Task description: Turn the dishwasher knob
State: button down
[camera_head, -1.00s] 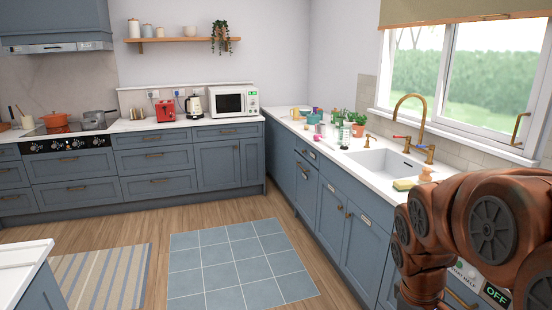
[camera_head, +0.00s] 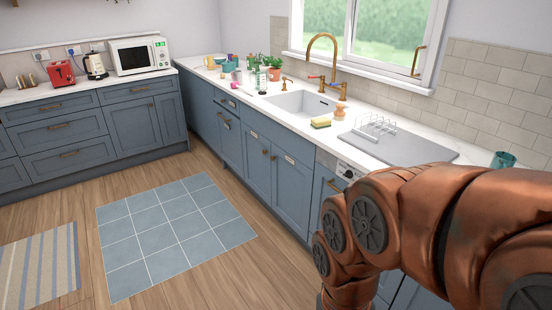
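My copper-coloured arm fills the lower right. My gripper is not in view, so I cannot tell its state or its distance from the knob.
The worktop above holds a sink (camera_head: 300,103), a yellow sponge (camera_head: 321,123), a grey draining mat (camera_head: 400,147) with a wire rack (camera_head: 375,125), and a teal cup (camera_head: 503,160). Wooden floor and a blue tiled mat (camera_head: 170,230) lie clear to the left.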

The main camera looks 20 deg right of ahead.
aim_at(348, 174)
jog(key=z, duration=0.8)
jog(key=k, duration=0.8)
jog(key=u, duration=0.5)
jog(key=i, duration=0.5)
jog(key=u, duration=0.6)
jog(key=i, duration=0.8)
jog(key=z, duration=0.3)
